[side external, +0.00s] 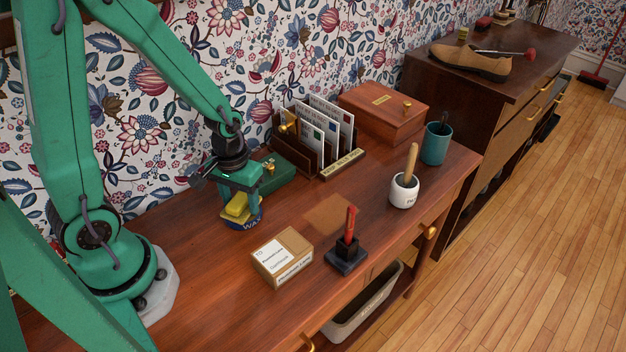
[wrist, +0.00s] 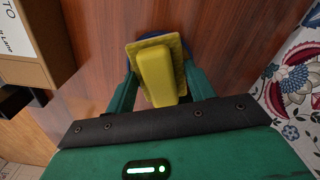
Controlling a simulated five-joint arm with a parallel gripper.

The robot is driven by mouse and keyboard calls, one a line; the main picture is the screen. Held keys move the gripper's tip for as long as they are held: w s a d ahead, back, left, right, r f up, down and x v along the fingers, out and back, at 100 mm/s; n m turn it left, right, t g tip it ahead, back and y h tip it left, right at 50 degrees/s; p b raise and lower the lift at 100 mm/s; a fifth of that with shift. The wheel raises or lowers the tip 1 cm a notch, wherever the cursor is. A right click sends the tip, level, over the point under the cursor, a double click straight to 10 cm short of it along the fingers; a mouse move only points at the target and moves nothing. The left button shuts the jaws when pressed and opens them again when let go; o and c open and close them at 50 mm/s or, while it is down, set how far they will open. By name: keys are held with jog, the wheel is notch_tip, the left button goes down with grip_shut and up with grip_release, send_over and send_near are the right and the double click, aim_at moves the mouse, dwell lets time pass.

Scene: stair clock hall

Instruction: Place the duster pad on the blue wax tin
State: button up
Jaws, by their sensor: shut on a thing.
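The yellow duster pad (side external: 235,208) is held in my gripper (side external: 243,202), directly over the blue wax tin (side external: 242,225) on the desk. The pad sits low over the tin; I cannot tell whether they touch. In the wrist view the pad's raised grip (wrist: 157,75) lies between the two green fingers of my gripper (wrist: 160,84), which are shut on it. The pad's flat base shows beyond the grip and hides most of the tin.
A white pot (side external: 404,191), a teal cup (side external: 436,145) and a wooden box (side external: 384,112) are further right.

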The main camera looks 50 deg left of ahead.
jog(key=shift+f, duration=0.1)
jog(key=o, duration=0.9)
jog(key=shift+r, duration=6.2)
notch_tip(320, 180, up, 9)
jog(key=m+t, duration=0.4)
jog(key=t, duration=0.1)
send_over(239, 198)
jog(key=s+d, duration=0.2)
jog(key=s, duration=0.2)
jog(key=shift+s+a+r+m+t, duration=0.1)
jog(key=shift+s+r+m+t, duration=0.2)
jog(key=shift+r, duration=0.2)
